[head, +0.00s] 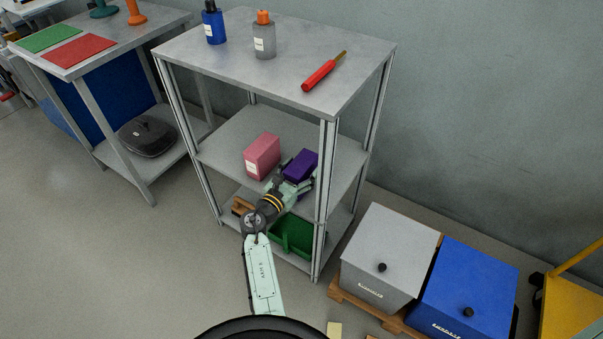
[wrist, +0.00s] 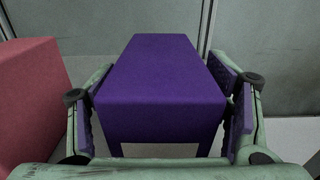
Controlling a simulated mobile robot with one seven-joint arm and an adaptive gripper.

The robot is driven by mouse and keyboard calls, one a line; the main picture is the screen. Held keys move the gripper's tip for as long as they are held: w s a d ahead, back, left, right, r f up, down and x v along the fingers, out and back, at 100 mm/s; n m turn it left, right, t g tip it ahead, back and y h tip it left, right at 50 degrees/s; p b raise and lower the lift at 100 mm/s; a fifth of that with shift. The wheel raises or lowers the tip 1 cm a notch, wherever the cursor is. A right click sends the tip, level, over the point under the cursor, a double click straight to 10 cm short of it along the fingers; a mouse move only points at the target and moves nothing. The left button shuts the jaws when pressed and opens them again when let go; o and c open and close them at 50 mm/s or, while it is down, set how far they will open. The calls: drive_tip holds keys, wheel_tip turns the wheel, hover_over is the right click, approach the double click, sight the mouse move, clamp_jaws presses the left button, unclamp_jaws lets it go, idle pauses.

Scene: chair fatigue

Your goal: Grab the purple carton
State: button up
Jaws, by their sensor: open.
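The purple carton (head: 302,163) is on the middle shelf of the grey rack (head: 240,134), beside the pink carton (head: 262,155). In the wrist view the purple carton (wrist: 163,75) fills the middle, with a pale patch low on its near face. My gripper (head: 297,183) reaches into the rack at that shelf. In the wrist view my gripper (wrist: 164,115) is open, with one finger on each side of the carton's near end. Narrow gaps seem to show beside the carton; whether either pad touches it I cannot tell.
The pink carton stands close to the left finger in the wrist view (wrist: 32,100). A rack post (head: 323,180) stands just right of my gripper. A green bin (head: 293,238) is on the bottom shelf. Bottles and a red screwdriver (head: 320,74) are on top.

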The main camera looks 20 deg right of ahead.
drive_tip(key=shift+d, duration=0.1)
drive_tip(key=c, duration=1.5)
drive_tip(key=shift+r, duration=0.1)
